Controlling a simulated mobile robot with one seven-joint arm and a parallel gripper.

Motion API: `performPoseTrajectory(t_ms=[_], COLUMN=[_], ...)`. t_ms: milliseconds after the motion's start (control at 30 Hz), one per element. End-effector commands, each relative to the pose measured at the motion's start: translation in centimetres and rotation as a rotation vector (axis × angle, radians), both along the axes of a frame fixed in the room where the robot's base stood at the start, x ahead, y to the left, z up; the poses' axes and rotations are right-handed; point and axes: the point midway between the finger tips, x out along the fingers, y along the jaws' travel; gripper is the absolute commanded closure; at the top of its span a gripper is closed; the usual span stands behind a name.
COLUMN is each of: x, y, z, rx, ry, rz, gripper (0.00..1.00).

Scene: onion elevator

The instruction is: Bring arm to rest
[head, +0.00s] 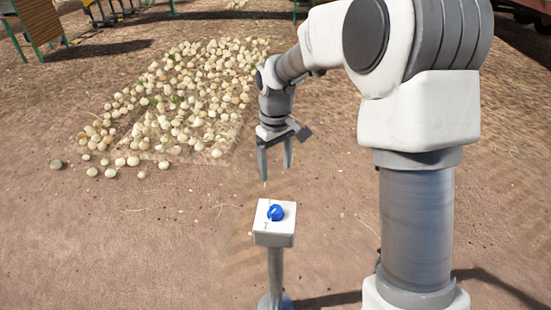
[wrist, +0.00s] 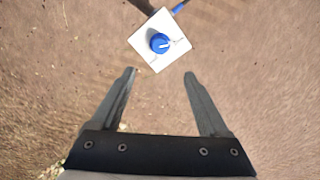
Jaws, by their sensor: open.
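My gripper (head: 275,176) hangs from my bent arm with its fingers pointing down. It is open and empty, above and slightly behind a white control box in the head view. In the wrist view, my gripper (wrist: 160,75) shows two spread dark fingers with bare ground between them. The white box (head: 273,238) stands on a grey post and has a blue knob (head: 276,212) on top. In the wrist view the box (wrist: 145,57) and its blue knob (wrist: 159,43) lie beyond the fingertips, apart from them.
A wide pile of onions (head: 190,95) lies on the ground at the back left, with several loose ones at its near edge. A green-framed wooden panel (head: 40,22) stands at the far left. The dirt ground (head: 120,240) at the front left is clear.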

Motion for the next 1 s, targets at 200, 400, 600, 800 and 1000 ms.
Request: performPoseTrajectory(t_ms=[200,400,600,800,1000], x=[0.0,0.0,0.0,-0.8,-3.4], y=[0.0,0.0,0.0,-0.6,-2.4], z=[1.1,1.1,1.1,3.0,7.3], rx=[0.001,0.001,0.001,-0.002,-0.007], ry=[-0.001,-0.001,-0.001,-0.026,-0.093], rz=[0.000,0.000,0.000,-0.026,-0.100], gripper=[0.22,0.22,0.22,0.22,0.22])
